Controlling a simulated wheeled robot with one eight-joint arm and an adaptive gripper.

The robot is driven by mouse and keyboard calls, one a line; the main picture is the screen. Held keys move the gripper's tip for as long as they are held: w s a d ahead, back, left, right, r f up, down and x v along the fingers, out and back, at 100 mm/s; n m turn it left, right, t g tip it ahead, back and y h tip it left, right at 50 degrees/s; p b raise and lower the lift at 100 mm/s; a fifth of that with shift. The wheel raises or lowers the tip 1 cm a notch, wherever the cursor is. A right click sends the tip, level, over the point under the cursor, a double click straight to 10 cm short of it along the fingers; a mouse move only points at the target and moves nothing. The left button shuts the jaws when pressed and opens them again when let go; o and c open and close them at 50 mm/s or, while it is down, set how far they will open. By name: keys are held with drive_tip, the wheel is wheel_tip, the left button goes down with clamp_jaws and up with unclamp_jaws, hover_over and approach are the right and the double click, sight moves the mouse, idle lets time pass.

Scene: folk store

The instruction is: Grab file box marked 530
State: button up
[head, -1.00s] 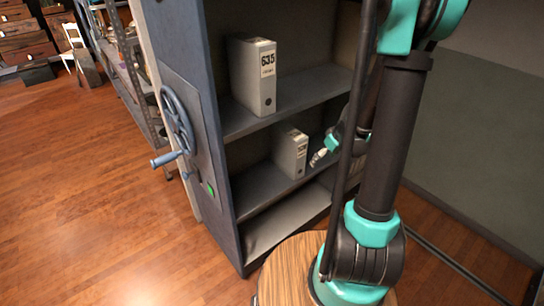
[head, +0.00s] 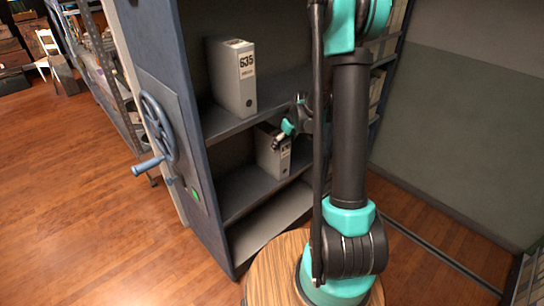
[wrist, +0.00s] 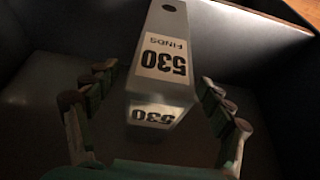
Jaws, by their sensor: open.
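The grey file box marked 530 (wrist: 167,60) shows in the wrist view, its label upside down in the picture. In the head view the box (head: 269,158) stands on the middle shelf, partly hidden by my gripper (head: 281,137). In the wrist view my gripper (wrist: 157,80) is open, with fingers on the left and right of the box and visible gaps on both sides. The fingers do not appear to touch it.
A file box marked 635 (head: 235,78) stands on the shelf above. The blue-grey shelving unit (head: 195,130) has a side panel with a crank wheel (head: 158,128). A round wooden stand (head: 275,270) is in front. Wooden floor is open at left.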

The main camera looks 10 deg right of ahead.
drive_tip(key=shift+x, duration=2.5)
clamp_jaws()
drive_tip(key=shift+w+r, duration=0.1)
drive_tip(key=shift+r, duration=0.05)
